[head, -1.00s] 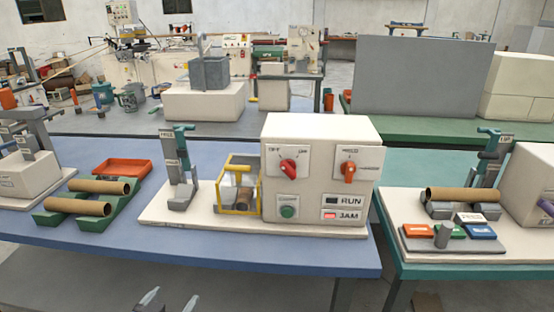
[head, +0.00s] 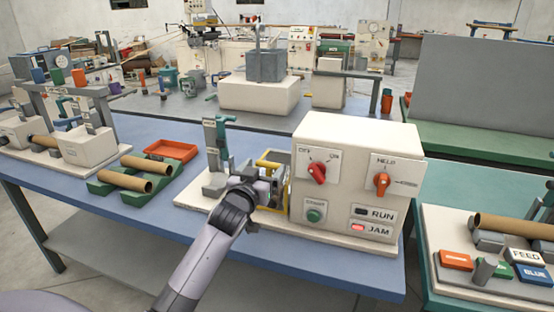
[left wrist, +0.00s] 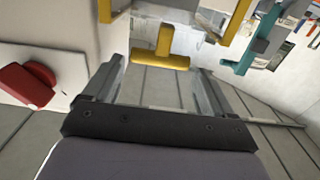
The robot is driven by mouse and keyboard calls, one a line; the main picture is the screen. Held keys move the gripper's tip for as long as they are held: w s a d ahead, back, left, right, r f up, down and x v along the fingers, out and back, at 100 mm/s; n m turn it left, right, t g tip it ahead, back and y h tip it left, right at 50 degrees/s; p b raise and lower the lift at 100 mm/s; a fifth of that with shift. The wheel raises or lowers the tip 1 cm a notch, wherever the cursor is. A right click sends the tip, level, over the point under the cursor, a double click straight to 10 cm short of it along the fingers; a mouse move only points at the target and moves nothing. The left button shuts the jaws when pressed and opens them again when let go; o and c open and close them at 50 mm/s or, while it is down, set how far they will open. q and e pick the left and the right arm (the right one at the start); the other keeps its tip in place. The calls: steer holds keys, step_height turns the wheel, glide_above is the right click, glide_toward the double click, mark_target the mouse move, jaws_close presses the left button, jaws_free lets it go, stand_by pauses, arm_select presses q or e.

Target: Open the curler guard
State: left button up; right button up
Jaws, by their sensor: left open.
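The curler guard (head: 272,164) is a yellow frame with clear panels, at the left side of the cream machine box; my arm covers much of it. In the left wrist view the yellow frame (left wrist: 233,25) shows at the top, with a yellow T-shaped handle (left wrist: 163,60) below its middle. The guard looks closed. My left gripper (head: 266,176) is in front of the guard. In the left wrist view my left gripper (left wrist: 160,85) is open, with its fingers either side of the handle's line and nothing visibly gripped. My right gripper is not in view.
The cream box (head: 354,150) carries a red knob (head: 317,173), an orange knob (head: 382,181), a green button (head: 314,216) and a lit JAM lamp (head: 358,227). A grey-green clamp stand (head: 216,150) is left of the guard. Cardboard tubes (head: 124,178) lie further left.

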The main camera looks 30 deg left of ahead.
mark_target(268, 163)
arm_select(q)
steer(key=shift+x, duration=2.85)
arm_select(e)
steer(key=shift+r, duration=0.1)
arm_select(q)
steer(key=c, duration=1.1)
steer(key=shift+w+r, duration=0.15)
steer(key=shift+r, duration=0.2)
steer(key=shift+c, duration=0.2)
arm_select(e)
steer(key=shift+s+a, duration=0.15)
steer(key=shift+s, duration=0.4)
arm_select(q)
steer(key=shift+r, duration=0.2)
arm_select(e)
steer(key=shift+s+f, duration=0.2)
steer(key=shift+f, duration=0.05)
